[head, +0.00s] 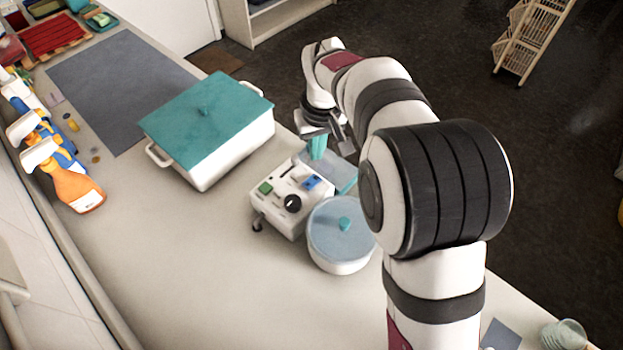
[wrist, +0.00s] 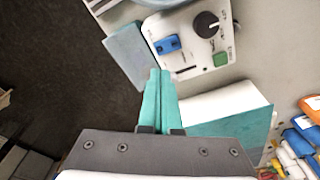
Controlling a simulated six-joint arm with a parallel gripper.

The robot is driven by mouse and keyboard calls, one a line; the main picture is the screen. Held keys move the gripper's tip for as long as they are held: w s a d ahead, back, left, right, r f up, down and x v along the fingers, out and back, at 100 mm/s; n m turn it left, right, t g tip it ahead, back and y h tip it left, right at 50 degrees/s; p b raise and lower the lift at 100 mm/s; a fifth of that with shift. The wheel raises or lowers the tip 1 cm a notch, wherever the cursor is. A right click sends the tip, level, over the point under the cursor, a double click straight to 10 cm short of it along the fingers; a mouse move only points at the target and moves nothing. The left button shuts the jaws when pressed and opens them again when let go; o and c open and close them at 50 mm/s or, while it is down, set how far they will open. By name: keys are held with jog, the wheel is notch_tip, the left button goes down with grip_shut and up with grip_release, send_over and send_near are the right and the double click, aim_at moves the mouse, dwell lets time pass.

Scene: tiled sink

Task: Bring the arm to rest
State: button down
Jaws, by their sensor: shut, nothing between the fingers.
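My gripper (wrist: 159,98) has teal fingers that are pressed together with nothing between them. In the head view my gripper (head: 317,148) points down just behind a white control box (head: 284,200), near the counter's right edge. In the wrist view the control box (wrist: 200,40) lies ahead of the fingertips, with a blue switch, a black knob and a green button. My arm reaches over from the right side of the head view. Whether the fingertips touch anything below cannot be told.
A white pot with a teal lid (head: 207,115) stands left of my gripper. A round pot with a grey-blue lid (head: 341,230) stands in front of the control box. The counter's front left is clear.

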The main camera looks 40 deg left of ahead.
jog(key=s+d+r+m, duration=0.1)
jog(key=d+r+m, duration=0.3)
jog(key=d, duration=0.8)
jog(key=s+d+r+m, duration=0.1)
jog(key=d+r+m, duration=0.35)
jog(key=d, duration=0.65)
jog(key=s+d+f+m+g, duration=0.1)
jog(key=s+d+f+m, duration=0.1)
jog(key=s+d+m, duration=0.7)
jog(key=s+d, duration=0.4)
jog(key=s, duration=0.2)
jog(key=shift+s+f, duration=0.2)
jog(key=shift+s, duration=0.05)
